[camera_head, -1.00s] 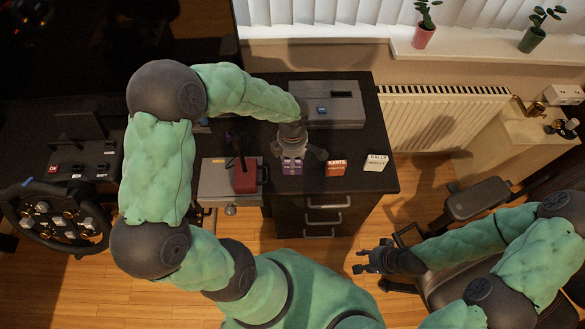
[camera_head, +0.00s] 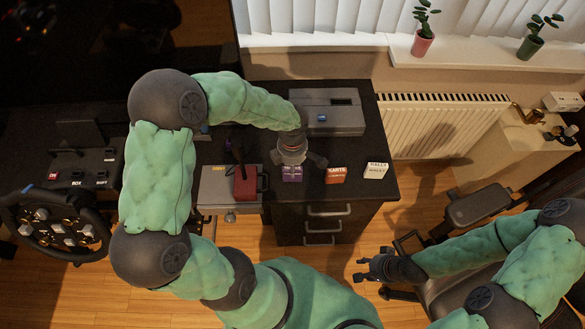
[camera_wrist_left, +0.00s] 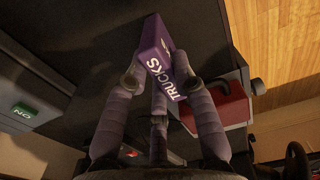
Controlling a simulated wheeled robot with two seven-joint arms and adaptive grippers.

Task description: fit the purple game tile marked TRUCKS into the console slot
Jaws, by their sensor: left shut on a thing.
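The purple tile marked TRUCKS (camera_head: 291,174) is at the desk's front edge, left of the other tiles. My left gripper (camera_head: 293,160) comes down over it from above. The grey console (camera_head: 338,122) lies behind, toward the wall, with a dark slot (camera_head: 343,101) on top and a small blue mark. My right gripper (camera_head: 370,268) is open and empty, away from the desk over the floor.
An orange KARTS tile (camera_head: 336,174) and a white RALLY tile (camera_head: 376,171) stand to the right of the purple one. A grey box with a red lever unit (camera_head: 245,184) is left. The desk (camera_head: 377,140) is clear right of the console.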

